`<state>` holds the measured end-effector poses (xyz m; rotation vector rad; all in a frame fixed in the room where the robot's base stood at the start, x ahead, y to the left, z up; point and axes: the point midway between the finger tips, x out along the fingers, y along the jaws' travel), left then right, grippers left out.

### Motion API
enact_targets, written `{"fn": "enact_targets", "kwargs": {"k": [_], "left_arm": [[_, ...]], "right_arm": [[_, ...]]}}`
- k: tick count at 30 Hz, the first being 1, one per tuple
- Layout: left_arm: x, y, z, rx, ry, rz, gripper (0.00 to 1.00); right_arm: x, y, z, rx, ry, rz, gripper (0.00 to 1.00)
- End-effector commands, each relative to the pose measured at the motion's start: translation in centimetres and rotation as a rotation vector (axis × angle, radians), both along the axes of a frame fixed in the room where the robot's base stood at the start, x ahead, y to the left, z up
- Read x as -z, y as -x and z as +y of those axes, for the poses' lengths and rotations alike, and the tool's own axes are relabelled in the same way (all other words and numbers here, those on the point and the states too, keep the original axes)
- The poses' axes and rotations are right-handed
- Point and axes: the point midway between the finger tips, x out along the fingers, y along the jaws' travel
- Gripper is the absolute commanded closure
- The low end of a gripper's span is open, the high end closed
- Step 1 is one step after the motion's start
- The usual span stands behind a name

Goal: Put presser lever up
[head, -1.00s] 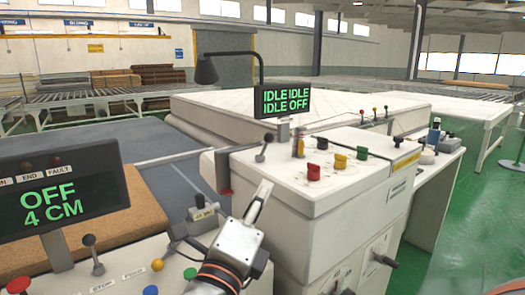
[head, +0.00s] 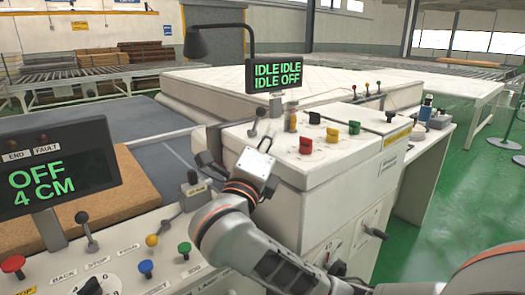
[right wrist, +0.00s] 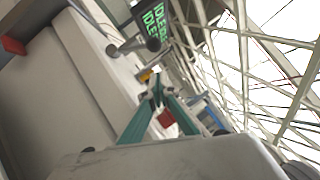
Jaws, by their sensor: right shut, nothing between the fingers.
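A grey lever with a ball knob (head: 261,112) stands at the left edge of the white console (head: 330,165), below the display. Another grey ball-knob lever (head: 82,218) is on the near panel at the left. I cannot tell from labels which is the presser lever. My right gripper (head: 265,145) is shut and empty, just in front of and below the console lever, apart from it. In the right wrist view, its teal fingers (right wrist: 157,88) meet at the tips, and the lever's knob (right wrist: 112,50) shows beyond them, up and left. My left gripper is not in view.
A display reading IDLE and OFF (head: 278,75) stands behind the console lever. The near panel has a display reading OFF 4 CM (head: 50,180) and several coloured buttons. A large white mattress (head: 220,93) lies behind.

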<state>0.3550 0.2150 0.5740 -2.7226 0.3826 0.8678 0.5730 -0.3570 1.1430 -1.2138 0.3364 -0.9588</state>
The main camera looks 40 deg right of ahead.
Motion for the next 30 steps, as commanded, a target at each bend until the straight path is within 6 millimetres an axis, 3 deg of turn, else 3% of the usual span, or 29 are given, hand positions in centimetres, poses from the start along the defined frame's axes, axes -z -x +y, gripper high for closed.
{"fn": "enact_targets", "kwargs": {"k": [9,24,30], "left_arm": [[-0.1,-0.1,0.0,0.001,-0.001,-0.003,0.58],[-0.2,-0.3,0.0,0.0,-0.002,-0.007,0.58],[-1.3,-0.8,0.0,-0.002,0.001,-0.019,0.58]], "right_arm": [[-1.4,-3.0,-0.1,-0.002,0.0,0.001,1.0],[-1.6,-3.4,-0.1,-0.001,0.0,0.002,1.0],[-2.2,-4.0,-0.1,0.0,0.001,0.019,1.0]]}}
